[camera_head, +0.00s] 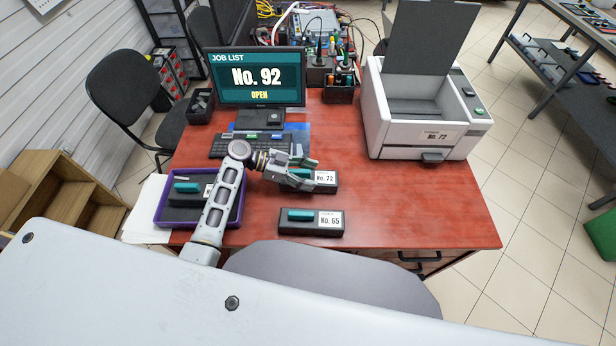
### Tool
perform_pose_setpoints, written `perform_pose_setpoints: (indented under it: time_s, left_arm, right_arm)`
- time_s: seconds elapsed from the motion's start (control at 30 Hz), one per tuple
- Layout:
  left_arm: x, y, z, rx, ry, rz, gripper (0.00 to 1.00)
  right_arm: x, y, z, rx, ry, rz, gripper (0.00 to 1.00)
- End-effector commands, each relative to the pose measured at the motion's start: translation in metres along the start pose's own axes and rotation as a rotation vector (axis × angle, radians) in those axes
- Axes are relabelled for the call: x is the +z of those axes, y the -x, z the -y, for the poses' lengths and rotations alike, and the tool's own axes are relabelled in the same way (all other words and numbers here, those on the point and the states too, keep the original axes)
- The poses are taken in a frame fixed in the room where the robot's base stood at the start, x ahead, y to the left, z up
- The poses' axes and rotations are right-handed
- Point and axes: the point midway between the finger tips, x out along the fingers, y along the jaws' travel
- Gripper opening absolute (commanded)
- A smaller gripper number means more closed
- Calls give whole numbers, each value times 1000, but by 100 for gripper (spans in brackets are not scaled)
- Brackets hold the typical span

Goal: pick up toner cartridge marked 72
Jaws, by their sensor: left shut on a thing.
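The toner cartridge marked 72 (325,186) is a dark block with a white label reading No. 72 and a teal part. It is on or just above the red desk; I cannot tell which. My left gripper (306,176) is shut on it from the left and hides much of its left side and top. My right gripper is not in view. Another dark cartridge, marked 65 (311,229), lies on the desk nearer the front, with a teal part on top.
A purple tray (240,207) at the left holds a dark cartridge, partly behind my left arm. A white printer (400,140) with its lid up stands at the right, labelled No. 72. A monitor (258,77) reads No. 92 OPEN. The desk's right front (420,205) is clear.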

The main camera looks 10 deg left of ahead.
Motion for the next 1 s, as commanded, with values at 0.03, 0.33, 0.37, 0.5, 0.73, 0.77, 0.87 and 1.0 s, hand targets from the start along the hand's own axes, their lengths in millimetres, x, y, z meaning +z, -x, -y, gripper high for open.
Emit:
perform_pose_setpoints:
  time_s: [0.03,0.33,0.37,0.5,0.73,0.77,0.87,1.0]
  left_arm:
    - [-2,1,1,-1,-3,-2,13]
    - [-19,8,1,-1,-6,-1,13]
    - [-22,9,1,-1,-6,-1,13]
    - [-39,16,1,-1,-7,-2,13]
    - [-69,28,1,-1,-6,-1,13]
    - [-72,30,0,-1,-6,-1,13]
    - [-82,34,1,-1,-5,-2,13]
    - [-91,37,0,-1,-4,-2,13]
  right_arm:
    - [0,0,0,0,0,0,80]
    - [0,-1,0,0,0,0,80]
    - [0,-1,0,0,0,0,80]
    - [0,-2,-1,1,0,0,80]
    - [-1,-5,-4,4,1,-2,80]
    - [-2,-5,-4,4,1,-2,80]
    - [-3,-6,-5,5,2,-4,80]
    - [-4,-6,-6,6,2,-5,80]
